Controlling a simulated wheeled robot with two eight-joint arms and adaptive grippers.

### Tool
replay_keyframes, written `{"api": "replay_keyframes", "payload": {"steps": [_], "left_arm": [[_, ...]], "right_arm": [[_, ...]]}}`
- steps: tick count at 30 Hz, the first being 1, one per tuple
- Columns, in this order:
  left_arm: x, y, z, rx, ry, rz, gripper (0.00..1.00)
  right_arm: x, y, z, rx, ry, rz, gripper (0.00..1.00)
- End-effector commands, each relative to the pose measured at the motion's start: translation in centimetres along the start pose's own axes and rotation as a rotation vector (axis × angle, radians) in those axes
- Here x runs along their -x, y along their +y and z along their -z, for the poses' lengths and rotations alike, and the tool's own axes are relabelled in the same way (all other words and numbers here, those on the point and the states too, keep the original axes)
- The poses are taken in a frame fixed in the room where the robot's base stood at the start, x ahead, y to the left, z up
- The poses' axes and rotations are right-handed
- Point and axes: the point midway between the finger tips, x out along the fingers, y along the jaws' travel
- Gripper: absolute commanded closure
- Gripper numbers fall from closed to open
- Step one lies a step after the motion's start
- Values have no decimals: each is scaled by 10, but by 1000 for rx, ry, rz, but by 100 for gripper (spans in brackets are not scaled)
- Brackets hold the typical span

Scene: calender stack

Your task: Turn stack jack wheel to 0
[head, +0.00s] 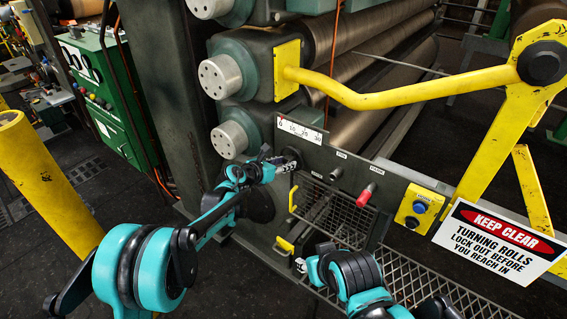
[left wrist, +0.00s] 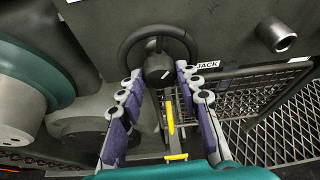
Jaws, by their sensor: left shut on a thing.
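The stack jack wheel is a dark wheel, seen small in the head view (head: 292,155) at the panel's left.
A JACK label (left wrist: 207,64) is beside the wheel. A red-tipped knob (head: 366,195), a yellow button box (head: 419,208) and a mesh guard (head: 335,212) are right of it. A yellow bar (head: 420,92) crosses above. A warning sign (head: 497,240) stands at right.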

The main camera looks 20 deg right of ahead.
Motion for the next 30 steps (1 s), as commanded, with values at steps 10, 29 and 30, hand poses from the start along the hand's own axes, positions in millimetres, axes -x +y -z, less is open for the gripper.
{"api": "replay_keyframes", "payload": {"steps": [10, 29, 30], "left_arm": [[-1, -5, 4, -308, 5, -120, 95], [-2, -7, 6, -742, 4, -300, 95], [-2, -7, 6, -756, 4, -307, 95]], "right_arm": [[-4, 0, -3, 0, 0, 0, 60], [-16, 0, -11, 0, 0, 0, 60], [-16, 0, -12, 0, 0, 0, 60]]}}
